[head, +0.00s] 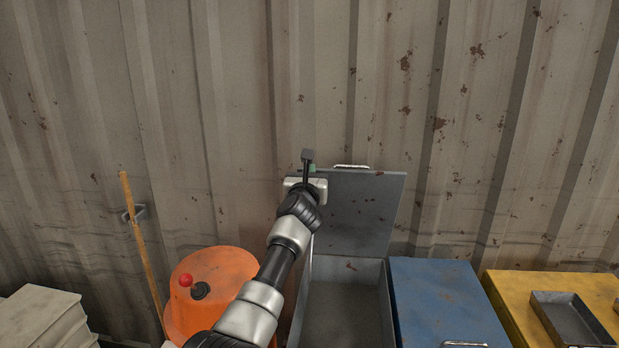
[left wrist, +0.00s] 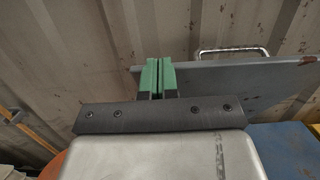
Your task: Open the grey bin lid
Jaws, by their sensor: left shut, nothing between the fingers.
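The grey bin (head: 345,310) stands in front of the corrugated wall with its inside showing. Its lid (head: 362,215) is raised and stands nearly upright at the back, near the wall, with a metal handle (head: 352,167) on its top edge. My left gripper (head: 311,168) is at the lid's upper left corner. In the left wrist view its green fingers (left wrist: 157,76) are shut together with nothing between them, and the lid (left wrist: 225,82) and its handle (left wrist: 235,50) are just beyond and to the right. Whether the fingers touch the lid I cannot tell. My right gripper is not in view.
A blue bin (head: 445,300) with a closed lid stands right of the grey bin. A yellow bin (head: 510,300) with a dark tray (head: 570,318) on it is farther right. An orange barrel (head: 225,275) and a wooden pole (head: 142,250) stand at left.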

